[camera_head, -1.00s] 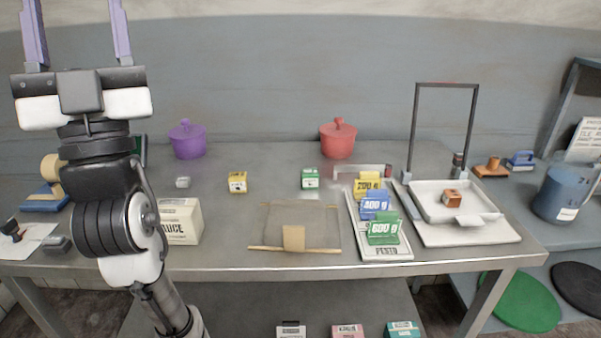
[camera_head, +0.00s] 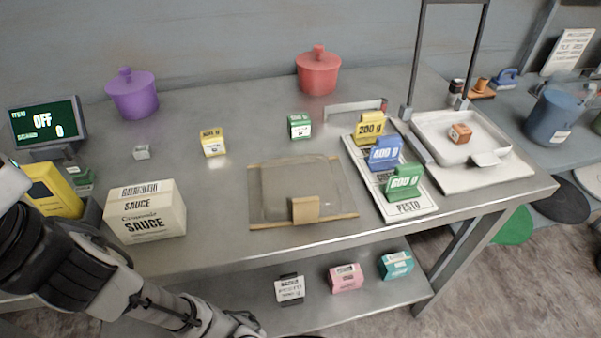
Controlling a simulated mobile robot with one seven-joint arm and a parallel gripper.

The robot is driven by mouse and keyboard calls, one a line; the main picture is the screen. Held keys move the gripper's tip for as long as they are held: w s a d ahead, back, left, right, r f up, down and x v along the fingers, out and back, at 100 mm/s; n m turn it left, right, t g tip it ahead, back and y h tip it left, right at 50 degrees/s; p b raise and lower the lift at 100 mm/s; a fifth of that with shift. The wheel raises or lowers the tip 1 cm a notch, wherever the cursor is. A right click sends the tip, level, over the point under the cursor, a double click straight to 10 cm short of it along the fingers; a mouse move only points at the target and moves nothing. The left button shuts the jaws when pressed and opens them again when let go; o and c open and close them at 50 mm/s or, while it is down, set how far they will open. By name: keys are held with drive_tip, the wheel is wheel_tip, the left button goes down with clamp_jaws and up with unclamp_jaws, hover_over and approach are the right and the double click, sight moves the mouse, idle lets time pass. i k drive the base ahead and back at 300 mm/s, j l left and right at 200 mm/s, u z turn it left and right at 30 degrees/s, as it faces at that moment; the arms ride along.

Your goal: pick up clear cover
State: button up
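The clear cover (camera_head: 285,186) is a see-through sheet lying near the front of the metal table. Wooden strips run along its edges, and a tan block (camera_head: 306,210) sits at its front edge. My arm shows at the lower left, and its gripper end is outside the picture. I cannot see the fingers or whether they hold anything. Nothing of mine touches the cover in this view.
A sauce box (camera_head: 146,212) stands left of the cover. A white board (camera_head: 408,206) with yellow, blue and green weight cards is close on its right. Purple (camera_head: 132,95) and red (camera_head: 318,74) lidded pots stand behind. A white tray (camera_head: 503,183) has a tall frame.

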sight(299, 190)
drive_tip(key=k+j+z, duration=0.1)
drive_tip(key=j, duration=0.3)
drive_tip(key=k+j, duration=0.15)
drive_tip(key=j, duration=0.2)
drive_tip(key=k+j+z, duration=0.15)
drive_tip(key=j, duration=0.25)
drive_tip(key=k+j, duration=0.15)
drive_tip(key=j, duration=0.2)
drive_tip(key=k+j+z, duration=0.15)
drive_tip(key=j, duration=0.25)
drive_tip(key=k+j+z, duration=0.1)
drive_tip(key=j, duration=0.25)
drive_tip(key=i+j, duration=0.2)
drive_tip(key=i, duration=0.6)
